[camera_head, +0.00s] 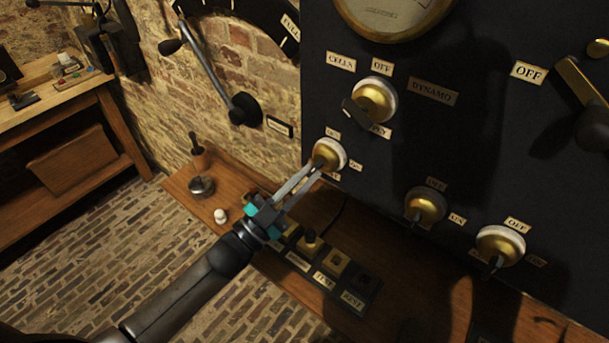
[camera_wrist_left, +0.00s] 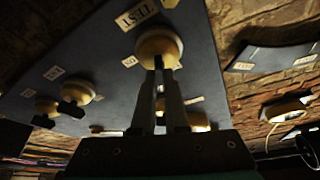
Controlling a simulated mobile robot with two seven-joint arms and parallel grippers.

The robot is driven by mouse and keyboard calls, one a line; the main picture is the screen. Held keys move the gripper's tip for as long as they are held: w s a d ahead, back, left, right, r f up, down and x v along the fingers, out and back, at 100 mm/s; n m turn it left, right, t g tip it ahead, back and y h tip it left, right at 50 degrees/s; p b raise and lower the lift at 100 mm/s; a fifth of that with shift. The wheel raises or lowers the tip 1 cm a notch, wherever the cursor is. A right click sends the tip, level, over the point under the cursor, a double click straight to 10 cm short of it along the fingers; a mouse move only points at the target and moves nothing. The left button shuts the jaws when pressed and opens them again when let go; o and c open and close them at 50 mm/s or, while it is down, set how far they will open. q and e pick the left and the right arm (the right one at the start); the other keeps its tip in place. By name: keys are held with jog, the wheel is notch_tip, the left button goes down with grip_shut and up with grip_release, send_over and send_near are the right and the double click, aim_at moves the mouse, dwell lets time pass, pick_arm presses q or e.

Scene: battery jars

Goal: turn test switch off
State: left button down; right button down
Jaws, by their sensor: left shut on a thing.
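The test switch (camera_head: 330,151) is a round brass knob on a pale base, low at the left edge of the dark panel. Small labels sit around it, one at its upper left and one at its right. In the left wrist view, the switch's brass body (camera_wrist_left: 158,44) is straight ahead, beside a label reading TEST (camera_wrist_left: 137,14). My left gripper (camera_head: 318,168) reaches up to the switch from the lower left. Its fingertips (camera_wrist_left: 160,70) are shut on the switch's small lever, which they mostly hide. My right gripper is not in view.
Other brass switches stand on the panel: one above (camera_head: 374,99) and two to the lower right (camera_head: 426,204) (camera_head: 501,244). A workbench (camera_head: 75,97) stands at left.

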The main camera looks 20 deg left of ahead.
pick_arm(q)
jog(key=n+t+y, duration=0.1)
jog(key=n, duration=0.2)
jog(key=n+t+y+p, duration=0.1)
jog(key=n+y, duration=0.1)
jog(key=n, duration=0.2)
jog(key=shift+d+f, duration=0.1)
jog(key=shift+d, duration=0.1)
jog(key=shift+n+y, duration=0.3)
jog(key=shift+y, duration=0.1)
jog(key=c, duration=0.9)
grip_release()
jog(key=shift+c, duration=0.2)
jog(key=b+v, duration=0.2)
jog(key=v, duration=1.3)
jog(key=shift+f, duration=0.2)
